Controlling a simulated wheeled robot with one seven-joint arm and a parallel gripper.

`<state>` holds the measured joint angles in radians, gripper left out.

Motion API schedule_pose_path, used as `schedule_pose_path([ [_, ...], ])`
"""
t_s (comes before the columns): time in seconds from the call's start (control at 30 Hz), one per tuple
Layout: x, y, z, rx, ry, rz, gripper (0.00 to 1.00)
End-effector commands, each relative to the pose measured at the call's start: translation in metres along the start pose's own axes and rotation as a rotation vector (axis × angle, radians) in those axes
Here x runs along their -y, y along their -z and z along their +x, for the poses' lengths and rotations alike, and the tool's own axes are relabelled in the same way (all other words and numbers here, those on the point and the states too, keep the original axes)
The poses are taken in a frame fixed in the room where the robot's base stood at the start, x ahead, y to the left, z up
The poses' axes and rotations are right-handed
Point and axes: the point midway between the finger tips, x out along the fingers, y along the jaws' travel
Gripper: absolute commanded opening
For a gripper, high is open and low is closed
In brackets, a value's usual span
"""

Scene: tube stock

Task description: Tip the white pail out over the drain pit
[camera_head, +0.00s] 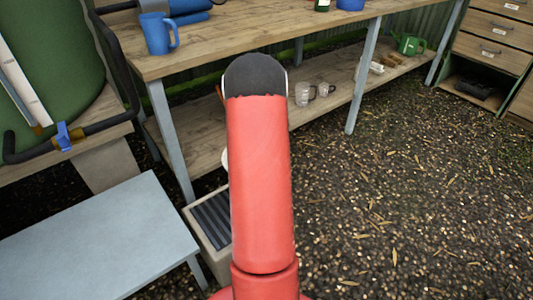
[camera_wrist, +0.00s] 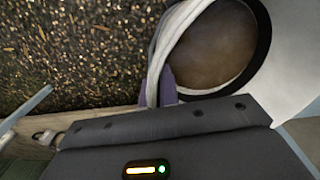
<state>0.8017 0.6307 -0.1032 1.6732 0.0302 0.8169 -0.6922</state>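In the wrist view the white pail (camera_wrist: 178,28) shows close up, with its round mouth toward the camera and brown inside; I cannot tell whether that is liquid or the bottom. A pale band curves along its left edge. My gripper (camera_wrist: 165,122) shows as a dark body right against the pail; its fingertips are not clear, so I cannot tell its grip. In the head view only a white sliver of what looks like the pail (camera_head: 225,158) shows beside my red arm, which hides the rest. The drain pit (camera_head: 213,220), a pale frame with a dark slatted grate, lies left of my arm, partly hidden.
A wooden bench (camera_head: 240,42) with a lower shelf stands behind, carrying a blue jug (camera_head: 158,33) and clear cups (camera_head: 304,93). A grey table (camera_head: 100,240) stands close left of the pit. Gravel ground on the right is open. Drawers (camera_head: 495,55) stand far right.

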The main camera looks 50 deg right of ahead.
Motion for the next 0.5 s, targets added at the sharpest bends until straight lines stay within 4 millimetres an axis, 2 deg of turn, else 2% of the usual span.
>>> schedule_pose_path([
  [0.5, -0.001, 0.001, -0.018, 0.002, -0.218, -0.002, 0.0],
])
